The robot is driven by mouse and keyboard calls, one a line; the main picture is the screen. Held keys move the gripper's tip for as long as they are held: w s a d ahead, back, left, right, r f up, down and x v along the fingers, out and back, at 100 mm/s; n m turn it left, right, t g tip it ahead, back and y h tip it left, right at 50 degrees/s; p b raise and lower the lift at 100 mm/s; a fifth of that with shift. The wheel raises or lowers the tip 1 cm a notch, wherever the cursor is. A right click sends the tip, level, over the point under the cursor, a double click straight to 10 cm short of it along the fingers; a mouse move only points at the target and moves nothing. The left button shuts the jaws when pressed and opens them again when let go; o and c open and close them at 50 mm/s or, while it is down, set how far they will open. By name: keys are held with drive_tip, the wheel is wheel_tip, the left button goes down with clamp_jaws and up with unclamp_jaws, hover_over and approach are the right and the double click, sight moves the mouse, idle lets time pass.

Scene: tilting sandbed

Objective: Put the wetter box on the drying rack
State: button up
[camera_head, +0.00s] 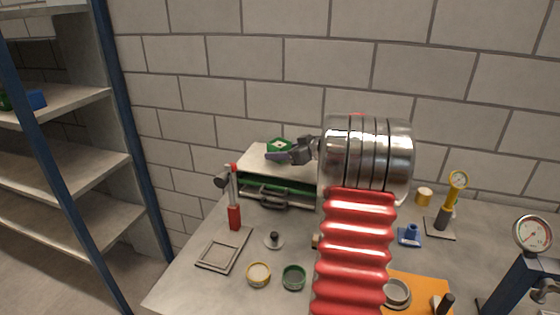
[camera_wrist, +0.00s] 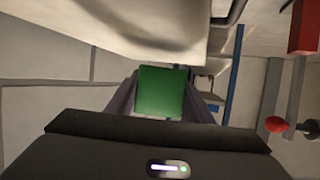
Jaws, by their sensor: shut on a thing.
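My gripper (camera_head: 279,153) is shut on a small green box (camera_head: 282,144) with a pale mark on its top. It holds the box over the back part of a pale-topped cabinet (camera_head: 248,160); I cannot tell whether the box touches that top. In the wrist view the green box (camera_wrist: 162,92) sits between the two fingers of my gripper (camera_wrist: 162,104). No thing is plainly marked as the drying rack. A shelf unit with blue posts (camera_head: 75,165) stands at the left. It carries a blue box (camera_head: 36,98) and a partly hidden green item (camera_head: 4,101). Wetness does not show.
The grey table holds a red-based stand (camera_head: 234,217), a square frame (camera_head: 220,254), a yellow-rimmed pot (camera_head: 258,273), a green-rimmed pot (camera_head: 293,277), a blue piece (camera_head: 409,236) and gauges at the right (camera_head: 533,233). A block wall stands close behind. My arm hides the table's middle.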

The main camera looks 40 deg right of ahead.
drive_tip(key=shift+f, duration=1.5)
drive_tip(key=o, duration=1.2)
drive_tip(key=shift+f, duration=0.15)
drive_tip(key=v, duration=1.2)
drive_tip(key=shift+s, duration=0.1)
